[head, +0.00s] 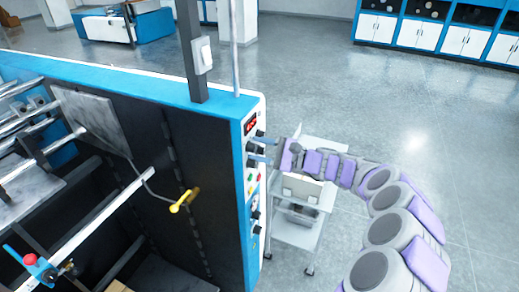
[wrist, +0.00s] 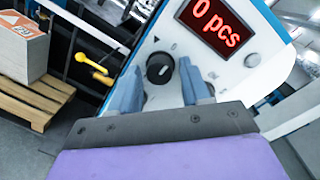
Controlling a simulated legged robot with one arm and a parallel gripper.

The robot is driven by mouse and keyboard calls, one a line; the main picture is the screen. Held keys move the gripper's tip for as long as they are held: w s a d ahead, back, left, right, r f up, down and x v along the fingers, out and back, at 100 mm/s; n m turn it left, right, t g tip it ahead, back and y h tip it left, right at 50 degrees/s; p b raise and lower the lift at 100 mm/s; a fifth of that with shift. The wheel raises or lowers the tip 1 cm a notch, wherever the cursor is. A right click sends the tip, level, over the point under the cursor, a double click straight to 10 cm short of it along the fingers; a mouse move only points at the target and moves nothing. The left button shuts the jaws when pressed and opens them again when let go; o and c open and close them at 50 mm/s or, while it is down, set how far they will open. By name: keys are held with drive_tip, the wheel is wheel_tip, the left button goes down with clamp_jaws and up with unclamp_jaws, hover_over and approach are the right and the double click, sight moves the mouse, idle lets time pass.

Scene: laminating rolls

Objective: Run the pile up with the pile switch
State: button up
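The machine's control panel (head: 251,205) is a white strip with a blue edge, with a red display, black knobs and coloured buttons. My gripper (head: 261,150) reaches it from the right, at the upper part. In the wrist view, a black rotary switch (wrist: 160,68) with a white mark sits between the two blue-grey fingers of my gripper (wrist: 159,75). The fingers are apart, one on each side, with gaps visible beside the switch. I cannot read a label naming it as the pile switch. The red display (wrist: 214,25) above it reads "0 pcs".
A boxy pile with an orange label (wrist: 20,48) stands on a wooden pallet (wrist: 38,98) at left in the wrist view. A yellow handle (head: 184,201) juts from the machine. A small white trolley (head: 298,232) stands beneath my arm. Open floor lies right.

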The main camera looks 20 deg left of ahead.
clamp_jaws()
